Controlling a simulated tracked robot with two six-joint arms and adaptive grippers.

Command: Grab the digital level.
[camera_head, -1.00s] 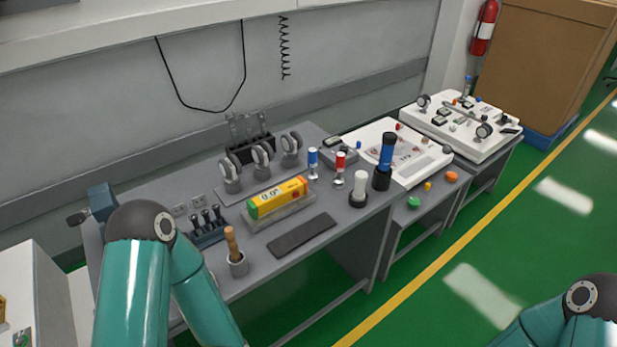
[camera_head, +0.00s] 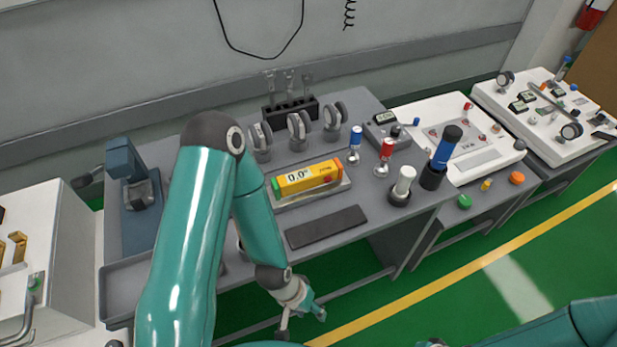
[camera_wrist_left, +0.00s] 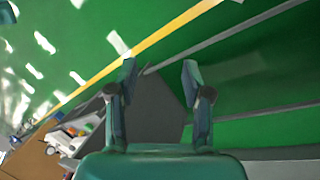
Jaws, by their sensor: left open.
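The digital level (camera_head: 307,178) is a yellow bar with a green end, an orange end and a display reading 0.0°. It lies in a shallow grey holder (camera_head: 318,196) on the grey bench. My left gripper (camera_head: 301,318) is open and empty, in front of the bench's front edge, below and apart from the level. In the left wrist view its two fingers (camera_wrist_left: 160,70) stand apart, with bench parts and green floor behind them. The level is not seen in that view. My right arm shows at the lower right; its gripper is out of view.
A dark flat mat (camera_head: 326,227) lies in front of the level. Round gauges (camera_head: 299,130) stand behind it. Blue, red and white-topped tools (camera_head: 403,184) stand to its right. My left arm covers part of the bench's left side.

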